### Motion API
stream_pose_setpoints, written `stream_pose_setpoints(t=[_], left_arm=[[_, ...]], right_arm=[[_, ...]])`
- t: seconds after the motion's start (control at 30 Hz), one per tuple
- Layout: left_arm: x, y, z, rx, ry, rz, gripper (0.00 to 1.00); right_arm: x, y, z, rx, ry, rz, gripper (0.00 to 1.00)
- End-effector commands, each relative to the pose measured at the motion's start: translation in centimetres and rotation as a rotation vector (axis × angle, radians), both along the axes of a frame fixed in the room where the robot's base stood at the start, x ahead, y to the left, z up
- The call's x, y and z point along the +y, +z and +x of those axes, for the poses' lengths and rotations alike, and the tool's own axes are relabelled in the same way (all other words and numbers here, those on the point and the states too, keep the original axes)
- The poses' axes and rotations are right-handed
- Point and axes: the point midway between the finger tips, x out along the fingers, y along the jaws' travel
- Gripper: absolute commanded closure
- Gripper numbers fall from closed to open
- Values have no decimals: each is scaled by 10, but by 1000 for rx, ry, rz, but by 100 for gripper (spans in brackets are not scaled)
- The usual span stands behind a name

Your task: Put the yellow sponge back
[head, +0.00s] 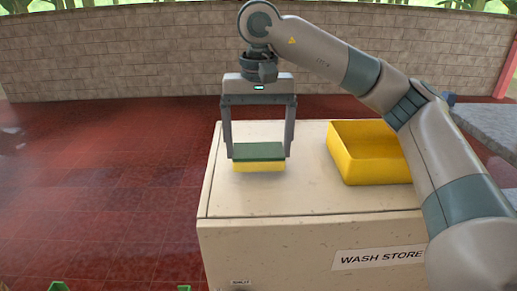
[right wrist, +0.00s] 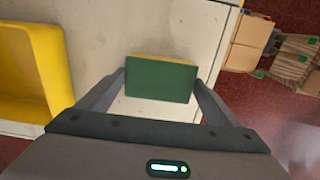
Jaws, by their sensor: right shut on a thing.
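The yellow sponge (head: 258,167) has a green top layer and is at the left part of the cream cabinet top. My right gripper (head: 258,155) points down with its fingers on either side of the sponge, shut on it. I cannot tell whether the sponge touches the cabinet top. In the right wrist view the sponge (right wrist: 161,79) sits between the fingertips, green face toward the camera. A yellow open bin (head: 368,152) stands on the cabinet to the right of the sponge; it also shows in the right wrist view (right wrist: 50,50). My left gripper is not in view.
The cabinet (head: 300,235) carries a "WASH STORE" label (head: 380,257). Its top is clear between sponge and bin. Cardboard boxes (right wrist: 249,38) and stacked bundles (right wrist: 294,60) stand on the red floor in the right wrist view. A block wall (head: 150,50) runs behind.

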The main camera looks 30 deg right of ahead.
Motion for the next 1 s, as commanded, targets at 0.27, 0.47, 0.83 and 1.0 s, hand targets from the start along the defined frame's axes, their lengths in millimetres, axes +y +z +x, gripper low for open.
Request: stream_pose_setpoints(t=[0.27, 0.47, 0.83, 1.0], left_arm=[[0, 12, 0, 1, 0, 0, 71], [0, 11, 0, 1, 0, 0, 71], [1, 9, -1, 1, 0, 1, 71], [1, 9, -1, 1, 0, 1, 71]], right_arm=[[0, -19, 0, 1, 1, 0, 36], [0, -22, 0, -1, 0, 0, 36], [0, -24, 0, -1, 0, 0, 0], [0, -24, 0, -1, 0, 0, 0]])
